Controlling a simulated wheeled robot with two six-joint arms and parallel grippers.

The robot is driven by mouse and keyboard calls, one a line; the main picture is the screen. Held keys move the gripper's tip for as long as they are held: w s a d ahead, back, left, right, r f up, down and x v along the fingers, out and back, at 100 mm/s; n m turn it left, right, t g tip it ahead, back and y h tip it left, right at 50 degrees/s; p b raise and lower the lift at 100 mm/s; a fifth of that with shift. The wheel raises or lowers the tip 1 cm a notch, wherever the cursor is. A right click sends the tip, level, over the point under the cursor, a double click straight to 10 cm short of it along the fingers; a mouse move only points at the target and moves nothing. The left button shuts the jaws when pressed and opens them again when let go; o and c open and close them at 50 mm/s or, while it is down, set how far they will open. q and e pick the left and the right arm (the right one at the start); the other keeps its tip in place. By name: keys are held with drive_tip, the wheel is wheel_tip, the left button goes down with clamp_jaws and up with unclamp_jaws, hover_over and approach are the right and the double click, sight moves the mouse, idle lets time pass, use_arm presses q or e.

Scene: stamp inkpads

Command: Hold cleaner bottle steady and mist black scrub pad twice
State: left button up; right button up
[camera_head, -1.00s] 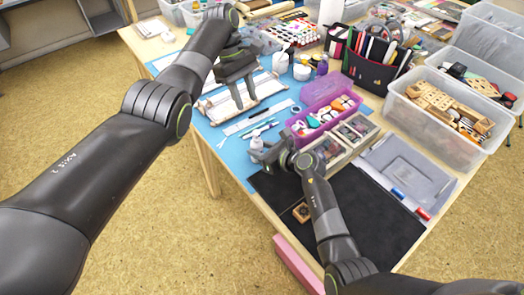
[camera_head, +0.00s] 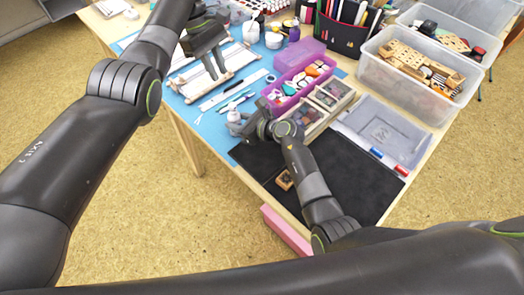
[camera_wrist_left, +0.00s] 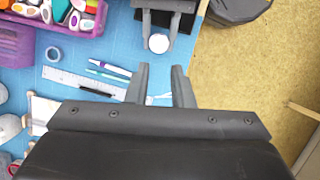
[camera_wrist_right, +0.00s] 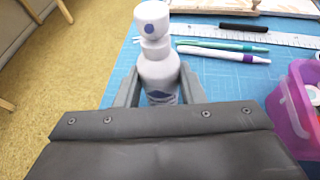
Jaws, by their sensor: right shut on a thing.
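The cleaner bottle (camera_head: 234,118) is white and stands upright near the table's front-left edge, on or just above the blue mat. My right gripper (camera_head: 243,130) is shut around its body. In the right wrist view the bottle (camera_wrist_right: 158,65) sits between the fingers, its white cap with a blue dot above them. My left gripper (camera_head: 214,62) is higher, over the wooden frame on the blue mat. In the left wrist view its fingers (camera_wrist_left: 161,84) are apart and empty, pointing toward the bottle's round top (camera_wrist_left: 158,43).
A large black mat (camera_head: 345,178) covers the front of the table, with a small wooden stamp (camera_head: 284,180) on it. Behind lie a purple box (camera_head: 272,96), divided trays (camera_head: 318,122) and a clear bin (camera_head: 372,72). Pens and a ruler lie on the blue mat.

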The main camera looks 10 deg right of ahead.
use_arm(q)
drive_tip(key=shift+s+d+f+m, duration=0.1)
drive_tip(key=shift+d+f+m, duration=0.25)
drive_tip(key=shift+m, duration=0.55)
clamp_jaws()
drive_tip(key=shift+s+d+f+m+t+y, duration=0.45)
drive_tip(key=shift+f+m+t, duration=0.45)
drive_tip(key=shift+m, duration=1.15)
drive_tip(key=shift+s+d+f+m+t+y, duration=0.25)
drive_tip(key=shift+s+f+m+t, duration=0.65)
drive_tip(key=shift+m, duration=1.2)
drive_tip(key=shift+s+d+f+m+t+y, duration=0.15)
drive_tip(key=shift+d+f+m+t+y, duration=0.35)
drive_tip(key=shift+f+m, duration=1.15)
drive_tip(key=shift+a+r+m, duration=0.15)
drive_tip(key=shift+r+m, duration=0.25)
drive_tip(key=shift+r, duration=0.1)
